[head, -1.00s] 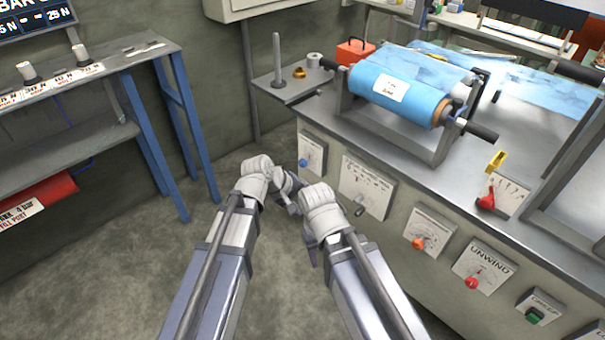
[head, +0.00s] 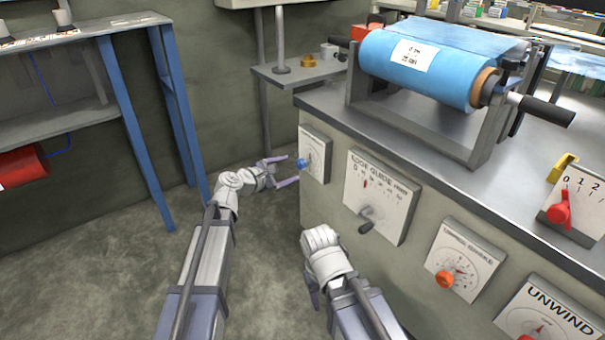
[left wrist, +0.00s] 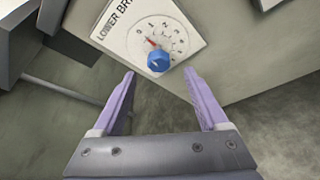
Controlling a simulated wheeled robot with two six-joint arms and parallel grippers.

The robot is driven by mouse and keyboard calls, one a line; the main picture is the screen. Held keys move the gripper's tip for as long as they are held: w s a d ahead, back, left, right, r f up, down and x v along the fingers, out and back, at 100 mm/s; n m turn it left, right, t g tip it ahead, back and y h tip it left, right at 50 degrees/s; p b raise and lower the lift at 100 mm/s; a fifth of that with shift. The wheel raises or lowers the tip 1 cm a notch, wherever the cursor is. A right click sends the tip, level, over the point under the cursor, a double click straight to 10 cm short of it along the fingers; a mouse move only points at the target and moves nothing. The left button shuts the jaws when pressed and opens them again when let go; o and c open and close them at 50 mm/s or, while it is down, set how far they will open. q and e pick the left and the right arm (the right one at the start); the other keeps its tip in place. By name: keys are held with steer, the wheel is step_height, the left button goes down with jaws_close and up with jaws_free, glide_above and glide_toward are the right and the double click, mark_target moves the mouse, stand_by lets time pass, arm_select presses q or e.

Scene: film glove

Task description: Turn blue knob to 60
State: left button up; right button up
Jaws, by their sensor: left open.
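The blue knob (head: 301,164) sits on a white dial plate (head: 315,150) at the left end of the machine's front panel. In the left wrist view the blue knob (left wrist: 158,60) shows below a round scale, and the plate (left wrist: 120,22) reads "LOWER BR...". A red mark lies just above the knob. My left gripper (head: 286,171) is open just left of the knob; in the left wrist view its fingers (left wrist: 160,85) point toward the knob, one on each side and short of it. My right gripper (head: 312,290) hangs lower, its fingers mostly hidden behind the wrist.
The edge guide plate (head: 381,195) with a grey crank is right of the blue knob. Farther right are an orange knob (head: 445,280) and a red knob (head: 560,212). A blue film roll (head: 420,68) sits on the bench above. Floor left of the machine is clear.

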mark_target(299, 165)
arm_select(q)
steer(key=shift+w+a, duration=0.1)
steer(key=shift+w, duration=0.05)
steer(key=b+x, duration=0.2)
steer(key=x, duration=0.5)
steer(key=shift+w+d+f, duration=0.1)
steer(key=shift+w+d, duration=0.15)
steer(key=shift+w, duration=0.05)
jaws_close()
stand_by(0.4)
